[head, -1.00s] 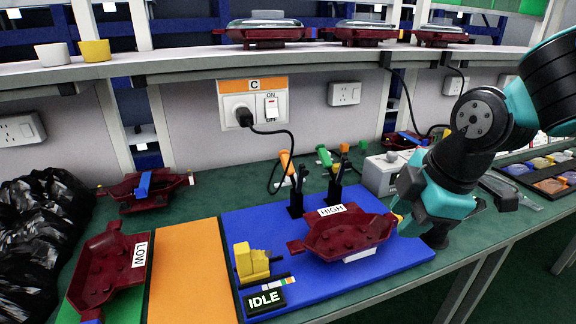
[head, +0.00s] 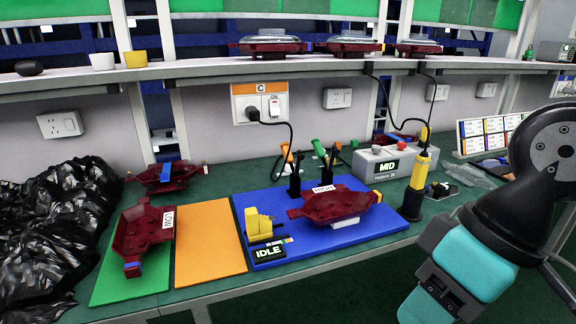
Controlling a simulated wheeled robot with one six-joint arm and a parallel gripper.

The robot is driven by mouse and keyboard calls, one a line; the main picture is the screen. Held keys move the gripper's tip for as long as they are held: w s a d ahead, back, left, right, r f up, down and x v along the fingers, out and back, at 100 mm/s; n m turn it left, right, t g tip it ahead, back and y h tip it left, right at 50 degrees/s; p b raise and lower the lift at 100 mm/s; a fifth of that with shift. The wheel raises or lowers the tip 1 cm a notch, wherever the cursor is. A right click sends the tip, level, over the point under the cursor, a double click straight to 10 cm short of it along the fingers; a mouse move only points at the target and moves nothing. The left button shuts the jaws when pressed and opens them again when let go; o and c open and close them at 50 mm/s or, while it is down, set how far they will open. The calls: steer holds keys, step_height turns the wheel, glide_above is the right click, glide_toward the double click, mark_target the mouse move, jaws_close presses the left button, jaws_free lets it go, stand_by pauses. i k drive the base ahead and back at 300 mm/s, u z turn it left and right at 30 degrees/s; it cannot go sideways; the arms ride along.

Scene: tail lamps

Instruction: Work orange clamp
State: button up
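The orange-handled clamp (head: 287,153) stands at the back of the blue board (head: 390,231), its dark body (head: 295,181) below the handle. A second, green-handled clamp (head: 318,149) stands just to its right. A dark red lamp housing labelled HIGH (head: 338,205) sits on the blue board in front of the clamps. I cannot tell whether the orange clamp touches the housing. My arm is at the lower right, away from the clamps. My gripper's fingertips are not visible.
A yellow and black upright tool (head: 418,180) stands right of the housing. A yellow block fixture (head: 258,223) and an IDLE display (head: 268,253) are at the board's left. The orange mat (head: 210,240) is bare.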

mark_target(284, 146)
steer(key=u, duration=0.45)
steer(key=i, duration=1.15)
steer(key=z, duration=0.2)
